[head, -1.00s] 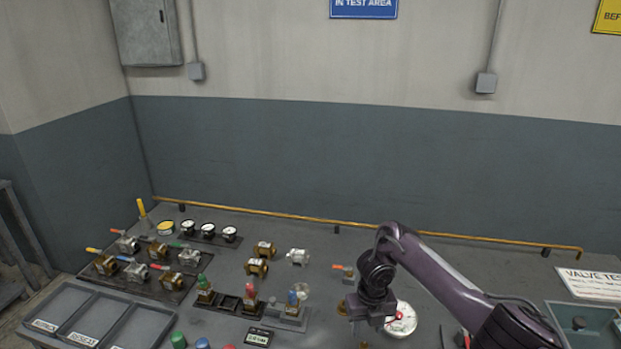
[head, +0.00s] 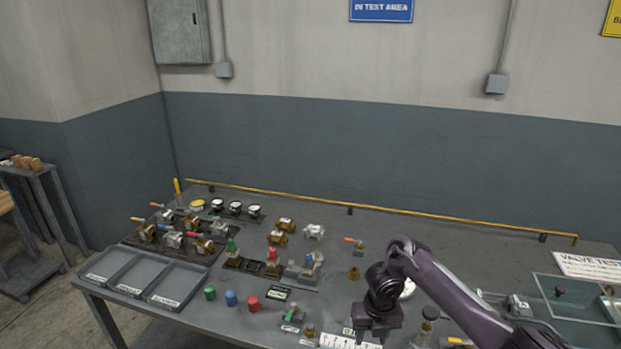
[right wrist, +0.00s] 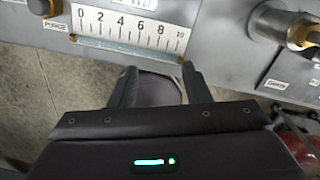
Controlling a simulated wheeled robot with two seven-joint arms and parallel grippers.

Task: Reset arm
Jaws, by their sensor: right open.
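My right gripper (head: 372,335) hangs low over the front edge of the workbench (head: 225,318), with its arm coming in from the right. In the right wrist view its two fingers (right wrist: 158,90) are apart with nothing between them. A white scale strip (right wrist: 130,30) marked 0 to 10 lies just beyond the fingertips, and it also shows below the gripper in the head view (head: 345,343). A white round gauge (head: 408,288) is partly hidden behind my right arm. My left gripper is not in view.
Several valves (head: 203,245) stand on a dark board at the left, behind empty grey trays (head: 135,273). Green, blue and red caps (head: 231,298) stand near the front edge. A clear-topped box (head: 578,297) is at the right. A yellow rail (head: 400,213) runs along the back.

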